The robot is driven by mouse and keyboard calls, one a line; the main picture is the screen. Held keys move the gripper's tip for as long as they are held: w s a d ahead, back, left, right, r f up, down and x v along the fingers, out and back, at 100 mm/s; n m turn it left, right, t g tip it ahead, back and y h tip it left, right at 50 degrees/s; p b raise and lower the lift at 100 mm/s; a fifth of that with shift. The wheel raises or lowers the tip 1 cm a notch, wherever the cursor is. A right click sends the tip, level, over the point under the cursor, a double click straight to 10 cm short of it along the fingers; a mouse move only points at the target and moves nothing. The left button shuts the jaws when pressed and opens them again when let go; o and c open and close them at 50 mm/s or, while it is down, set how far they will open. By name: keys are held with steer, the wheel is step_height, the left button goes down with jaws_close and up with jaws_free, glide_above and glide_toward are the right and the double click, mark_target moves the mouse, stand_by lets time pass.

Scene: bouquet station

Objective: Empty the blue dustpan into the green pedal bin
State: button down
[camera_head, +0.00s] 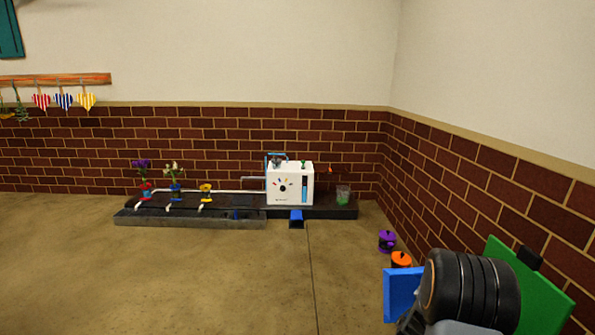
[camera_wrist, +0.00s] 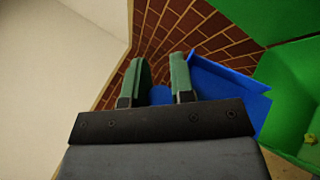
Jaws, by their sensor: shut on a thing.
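My gripper (camera_wrist: 160,82) shows two greenish fingers in the wrist view, shut on the blue dustpan (camera_wrist: 232,88), part of which shows between them. The pan extends to the right of the fingers and looks tilted. In the head view the dustpan (camera_head: 400,292) is held up at lower right, partly hidden by my dark wrist; the fingers are hidden there. The green pedal bin (camera_wrist: 290,85) is beside the pan at the right of the wrist view, with a small yellowish piece visible at its edge. In the head view a green panel of the bin (camera_head: 535,295) stands behind my wrist.
A purple pot (camera_head: 387,241) and an orange pot (camera_head: 400,259) stand by the right brick wall. A low dark bench (camera_head: 245,211) at the back carries a white machine (camera_head: 290,184), several flowers and a clear cup (camera_head: 343,194). The floor (camera_head: 200,285) at left is clear.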

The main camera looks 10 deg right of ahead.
steer(key=w+a+f+n+t+y+p, duration=0.1)
steer(key=w+a+f+n+t+y, duration=0.2)
steer(key=a, duration=0.7)
steer(key=w+a+f+n+t+y+p, duration=0.1)
steer(key=a+f+n+t+y, duration=0.15)
steer(key=a+y, duration=0.45)
steer(key=w+a+f+n+t+y+p, duration=0.1)
steer(key=w+a+f+n+t+y, duration=0.15)
steer(key=a, duration=0.95)
step_height(320, 180, up, 45)
steer(key=s+p, duration=0.1)
steer(key=p, duration=3.7)
steer(key=shift+a+f+t+h, duration=0.15)
steer(key=shift+f+t+h, duration=0.05)
steer(key=shift+t+h, duration=0.25)
